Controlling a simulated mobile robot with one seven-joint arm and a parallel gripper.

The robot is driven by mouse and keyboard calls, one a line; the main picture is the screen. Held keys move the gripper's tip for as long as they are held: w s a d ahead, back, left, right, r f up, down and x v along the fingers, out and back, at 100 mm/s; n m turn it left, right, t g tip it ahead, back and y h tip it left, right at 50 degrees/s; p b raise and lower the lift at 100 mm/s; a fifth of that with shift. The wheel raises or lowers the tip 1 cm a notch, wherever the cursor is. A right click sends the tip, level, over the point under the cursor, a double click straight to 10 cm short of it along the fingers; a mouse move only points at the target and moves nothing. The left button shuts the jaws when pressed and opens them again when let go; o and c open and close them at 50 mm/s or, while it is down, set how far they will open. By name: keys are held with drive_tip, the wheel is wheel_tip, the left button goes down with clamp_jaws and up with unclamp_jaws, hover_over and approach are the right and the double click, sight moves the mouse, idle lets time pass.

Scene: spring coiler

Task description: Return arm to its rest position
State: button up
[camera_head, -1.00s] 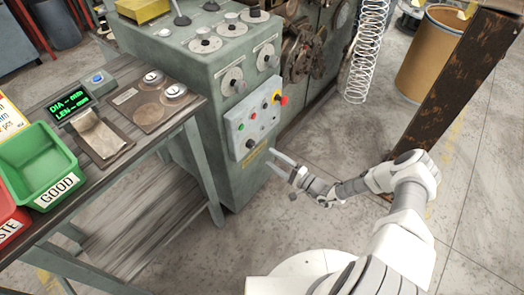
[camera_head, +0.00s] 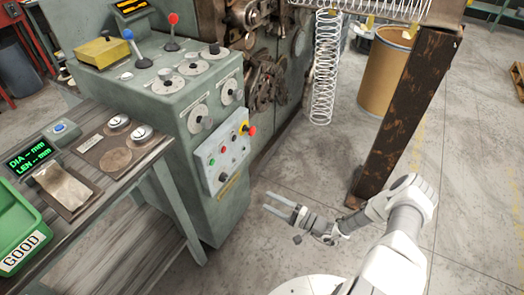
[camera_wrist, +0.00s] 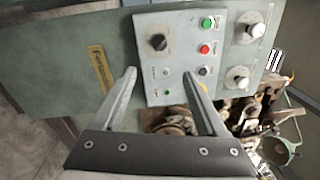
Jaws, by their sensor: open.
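My gripper (camera_head: 279,206) is at the end of my arm, to the right of the green machine cabinet (camera_head: 200,235) and apart from it. Its two fingers are spread with nothing between them. In the wrist view my gripper (camera_wrist: 163,88) shows both fingers apart, with the grey control panel (camera_wrist: 180,55) beyond them. The panel carries a black knob (camera_wrist: 158,42), a green button (camera_wrist: 207,22) and a red button (camera_wrist: 204,48). The control panel also shows in the head view (camera_head: 228,160), with a red knob at its upper right corner.
A workbench (camera_head: 110,215) with a green GOOD bin (camera_head: 15,225) and a display (camera_head: 30,155) stands at left. A rusty post (camera_head: 405,115) rises close behind my arm. A wire coil (camera_head: 325,70) hangs near a brown drum (camera_head: 385,72). The floor around my gripper is clear.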

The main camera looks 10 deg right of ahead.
drive_tip(key=shift+r, duration=0.1)
drive_tip(key=s+r+n+g+h+p, duration=0.1)
drive_tip(key=s+r+n+g+h, duration=0.2)
drive_tip(key=r, duration=0.7)
drive_tip(key=a+r+n+g+h+p, duration=0.1)
drive_tip(key=r+n+g, duration=0.4)
drive_tip(key=r, duration=0.6)
drive_tip(key=s+r+n+g+h+p, duration=0.2)
drive_tip(key=r+g, duration=0.3)
drive_tip(key=r, duration=0.5)
drive_tip(key=s+d+r+t+h+p, duration=0.1)
drive_tip(key=s+r+t+h, duration=0.2)
drive_tip(key=s+r, duration=0.5)
drive_tip(key=s+d+r+t+h+p, duration=0.2)
drive_tip(key=s+r+t+h, duration=0.2)
drive_tip(key=s+r, duration=0.5)
wheel_tip(320, 180, up, 7)
drive_tip(key=shift+s+d+r+h, duration=0.15)
drive_tip(key=shift+s+h, duration=0.1)
drive_tip(key=shift+h, duration=0.65)
drive_tip(key=shift+o, duration=0.2)
drive_tip(key=shift+w, duration=0.15)
